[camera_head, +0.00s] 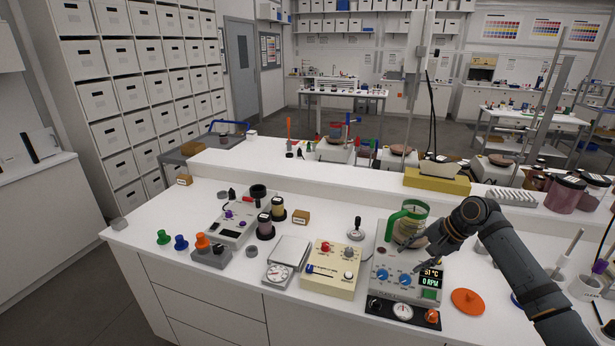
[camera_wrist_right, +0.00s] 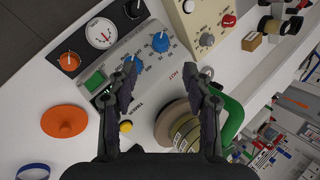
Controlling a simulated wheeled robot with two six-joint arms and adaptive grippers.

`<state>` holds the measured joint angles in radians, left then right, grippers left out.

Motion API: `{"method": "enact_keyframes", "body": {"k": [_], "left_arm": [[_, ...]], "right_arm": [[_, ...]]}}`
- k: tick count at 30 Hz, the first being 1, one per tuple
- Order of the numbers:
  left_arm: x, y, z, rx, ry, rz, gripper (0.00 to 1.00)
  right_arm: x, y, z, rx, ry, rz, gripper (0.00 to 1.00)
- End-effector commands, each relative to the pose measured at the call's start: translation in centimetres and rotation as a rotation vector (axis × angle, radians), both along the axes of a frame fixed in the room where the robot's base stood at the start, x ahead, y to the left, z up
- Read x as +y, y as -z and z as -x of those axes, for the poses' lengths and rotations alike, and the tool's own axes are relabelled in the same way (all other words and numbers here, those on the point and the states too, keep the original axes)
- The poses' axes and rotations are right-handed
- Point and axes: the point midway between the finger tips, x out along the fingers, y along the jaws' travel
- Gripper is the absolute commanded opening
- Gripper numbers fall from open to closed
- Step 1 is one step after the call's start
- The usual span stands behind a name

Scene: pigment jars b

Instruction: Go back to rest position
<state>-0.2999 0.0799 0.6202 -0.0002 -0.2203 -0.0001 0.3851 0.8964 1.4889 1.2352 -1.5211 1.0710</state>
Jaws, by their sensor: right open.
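My right gripper (camera_head: 424,247) is open and empty over the grey hotplate stirrer (camera_head: 380,262), close to the green-handled mug (camera_head: 409,212) that stands on the plate. In the right wrist view the fingers of my right gripper (camera_wrist_right: 160,75) are spread apart above the stirrer's control panel (camera_wrist_right: 140,60). The mug's glass side and green handle (camera_wrist_right: 234,118) show beside and partly behind one finger; whether they touch cannot be told. My left gripper is not in view.
An orange disc (camera_head: 468,301) lies right of the stirrer. A cream box with knobs (camera_head: 332,268) and a scale (camera_head: 279,273) stand to its left. A raised white shelf (camera_head: 330,180) with a yellow block (camera_head: 437,181) runs behind.

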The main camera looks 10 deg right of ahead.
Motion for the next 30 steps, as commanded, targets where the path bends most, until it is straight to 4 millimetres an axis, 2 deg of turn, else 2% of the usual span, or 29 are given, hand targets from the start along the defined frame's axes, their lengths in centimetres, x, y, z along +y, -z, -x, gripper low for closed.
{"method": "enact_keyframes", "body": {"k": [2,5,6,9,12,15,19,23,29,30], "left_arm": [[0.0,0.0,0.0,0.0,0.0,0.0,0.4],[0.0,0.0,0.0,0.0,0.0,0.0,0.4],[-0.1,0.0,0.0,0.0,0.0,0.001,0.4],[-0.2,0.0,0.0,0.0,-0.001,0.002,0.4],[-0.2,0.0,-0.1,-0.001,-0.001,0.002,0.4],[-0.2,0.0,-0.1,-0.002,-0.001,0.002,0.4],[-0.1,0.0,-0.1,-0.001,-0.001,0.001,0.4],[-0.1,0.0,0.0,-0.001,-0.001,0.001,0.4],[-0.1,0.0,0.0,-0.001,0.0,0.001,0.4],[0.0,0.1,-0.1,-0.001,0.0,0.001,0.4]], "right_arm": [[0.9,1.3,0.4,0.006,-0.038,0.022,0.5],[4.2,5.5,2.2,0.014,-0.177,0.107,0.5],[6.1,7.7,3.5,0.012,-0.264,0.159,0.5],[10.9,12.5,7.6,-0.011,-0.496,0.292,0.5],[14.4,14.9,11.4,-0.049,-0.673,0.399,0.5],[16.6,15.8,14.5,-0.081,-0.795,0.487,0.5],[18.2,15.8,17.9,-0.106,-0.899,0.58,0.5],[18.7,15.0,20.7,-0.114,-0.967,0.66,0.5],[18.3,13.3,24.3,-0.093,-1.032,0.768,0.5],[18.1,13.8,24.4,-0.084,-1.039,0.777,0.5]]}}
